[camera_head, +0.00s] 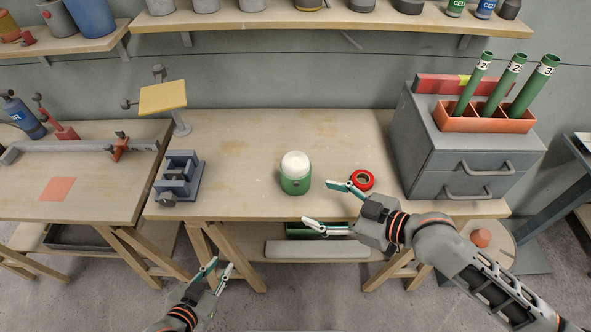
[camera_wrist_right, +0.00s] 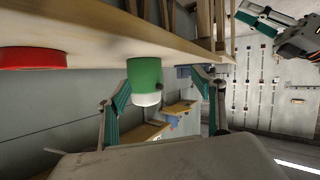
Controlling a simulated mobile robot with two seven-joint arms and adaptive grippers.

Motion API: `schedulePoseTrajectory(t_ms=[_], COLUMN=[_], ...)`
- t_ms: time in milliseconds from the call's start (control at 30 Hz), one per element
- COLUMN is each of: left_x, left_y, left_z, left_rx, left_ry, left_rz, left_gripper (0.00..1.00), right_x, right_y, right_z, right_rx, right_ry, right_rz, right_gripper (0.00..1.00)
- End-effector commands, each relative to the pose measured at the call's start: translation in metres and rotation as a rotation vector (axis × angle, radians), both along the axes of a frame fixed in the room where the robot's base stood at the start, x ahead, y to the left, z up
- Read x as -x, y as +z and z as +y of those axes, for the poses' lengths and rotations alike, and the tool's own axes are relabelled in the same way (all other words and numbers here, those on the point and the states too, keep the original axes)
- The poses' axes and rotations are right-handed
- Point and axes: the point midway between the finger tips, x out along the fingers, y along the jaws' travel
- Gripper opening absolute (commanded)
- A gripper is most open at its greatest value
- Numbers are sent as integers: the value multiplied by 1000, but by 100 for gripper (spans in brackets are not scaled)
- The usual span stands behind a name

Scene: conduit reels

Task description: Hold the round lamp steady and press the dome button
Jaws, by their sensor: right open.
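The round lamp (camera_head: 295,183) is a green cylinder with a white dome (camera_head: 295,163) on top. It stands upright near the front middle of the wooden table. My right gripper (camera_head: 316,203) is open and empty, just right and in front of the lamp, its fingers pointing left towards it. In the right wrist view the lamp (camera_wrist_right: 144,75) looks upside down and lies between the two fingers, apart from them. My left gripper (camera_head: 220,265) is open and empty, low in front of the table's left part.
A red ring-shaped roll (camera_head: 362,180) lies beside my right gripper's upper finger. A grey drawer unit (camera_head: 430,150) with an orange holder of green tubes stands at the right. A grey-blue vise (camera_head: 180,178) stands at the left.

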Motion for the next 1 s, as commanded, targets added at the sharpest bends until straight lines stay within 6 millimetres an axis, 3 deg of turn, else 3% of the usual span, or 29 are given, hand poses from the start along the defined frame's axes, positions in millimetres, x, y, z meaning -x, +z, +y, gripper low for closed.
schedulePoseTrajectory(t_ms=[200,433,1000], left_x=[0,0,3], left_y=[2,1,-8], left_z=[0,0,0], left_rx=[2,2,0], left_ry=[1,0,0], left_rz=[-1,1,8], left_gripper=[23,23,23], right_x=[-25,-37,-74], right_y=[10,12,-9], right_z=[-14,-19,36], right_rx=[-123,-164,-164], right_ry=[-4,-25,-24], right_rz=[52,71,70], right_gripper=[68,68,68])
